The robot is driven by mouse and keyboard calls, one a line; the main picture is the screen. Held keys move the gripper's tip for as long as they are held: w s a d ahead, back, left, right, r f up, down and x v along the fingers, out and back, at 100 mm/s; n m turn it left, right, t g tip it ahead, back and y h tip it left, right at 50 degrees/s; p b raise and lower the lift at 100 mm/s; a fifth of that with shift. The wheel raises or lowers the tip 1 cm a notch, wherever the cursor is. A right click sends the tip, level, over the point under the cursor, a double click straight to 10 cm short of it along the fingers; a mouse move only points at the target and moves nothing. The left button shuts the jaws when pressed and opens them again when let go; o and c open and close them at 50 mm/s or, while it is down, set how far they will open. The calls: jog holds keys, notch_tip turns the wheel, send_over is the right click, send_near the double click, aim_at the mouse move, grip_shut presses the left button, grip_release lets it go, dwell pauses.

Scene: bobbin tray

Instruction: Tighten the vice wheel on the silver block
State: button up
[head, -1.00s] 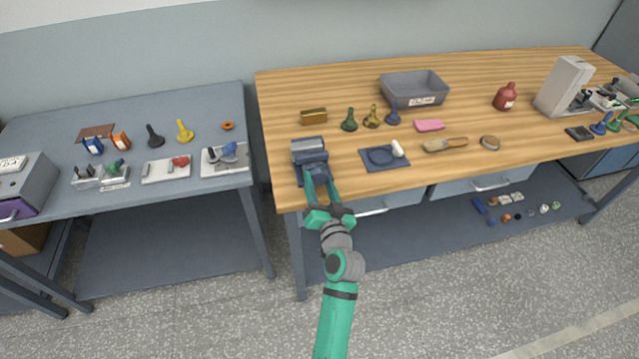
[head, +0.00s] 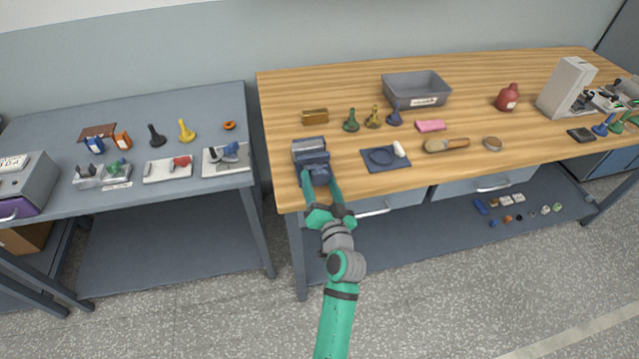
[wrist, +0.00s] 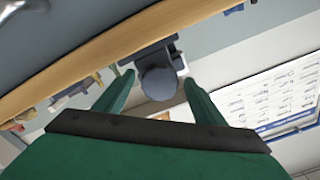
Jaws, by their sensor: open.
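The vice (head: 311,158) stands at the front left edge of the wooden bench, dark blue-grey with a pale silver block (head: 309,145) at its top rear. The vice wheel (wrist: 159,83) shows in the wrist view as a round dark grey knob in front of the vice body. My gripper (head: 321,186) reaches the vice from the front. Its two green fingers are open, one on each side of the wheel, and in the wrist view (wrist: 156,82) gaps show between the fingers and the wheel. The silver block is not clearly seen in the wrist view.
On the wooden bench, a dark blue mat (head: 385,158) lies right of the vice and a brass-coloured block (head: 315,117) lies behind it. A grey bin (head: 416,88) stands farther back. A grey table (head: 60,140) with fixtures is at left, beyond a narrow gap.

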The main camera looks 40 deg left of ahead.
jog(key=v, duration=1.1)
jog(key=shift+w, duration=0.1)
jog(key=w+a+n, duration=0.3)
jog(key=a, duration=0.1)
jog(key=w+a+n, duration=0.3)
jog(key=w+a, duration=0.1)
jog(key=shift+w+a+n, duration=0.1)
jog(key=shift+a+n, duration=0.05)
jog(key=shift+n, duration=0.15)
dwell(0.5)
